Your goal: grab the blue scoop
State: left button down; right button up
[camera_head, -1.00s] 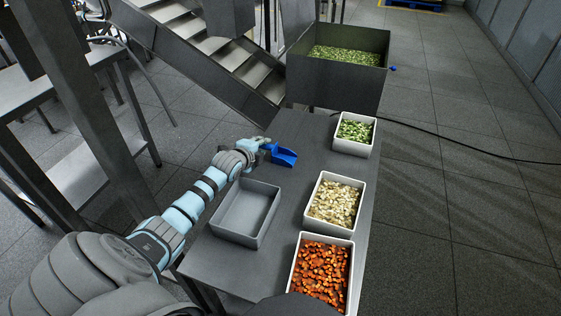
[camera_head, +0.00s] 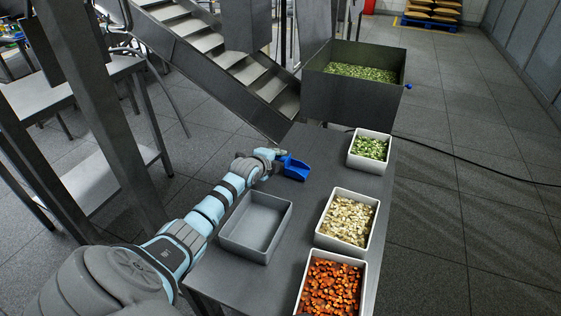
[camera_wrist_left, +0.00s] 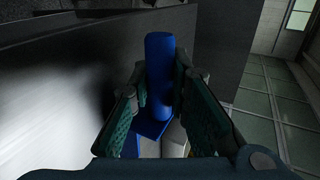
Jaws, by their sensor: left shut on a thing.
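The blue scoop (camera_head: 294,168) is at the far left part of the grey table in the head view. My left gripper (camera_head: 275,156) is at its handle. In the left wrist view the scoop's blue handle (camera_wrist_left: 160,75) stands between the two fingers of my left gripper (camera_wrist_left: 165,100), which is shut on it. The lower part of the scoop is partly hidden by the fingers. I cannot tell whether the scoop touches the table. My right gripper is not in view.
An empty grey tray (camera_head: 287,221) sits beside my left arm. White bins of green pieces (camera_head: 354,159), pale pieces (camera_head: 318,240) and orange pieces (camera_head: 362,296) line the table's right side. A metal hopper (camera_head: 345,98) stands beyond the table, with stairs (camera_head: 235,62) to its left.

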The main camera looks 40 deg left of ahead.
pick_arm(q)
notch_tip(320, 180, up, 19)
jog(key=p, duration=0.5)
dwell(0.4)
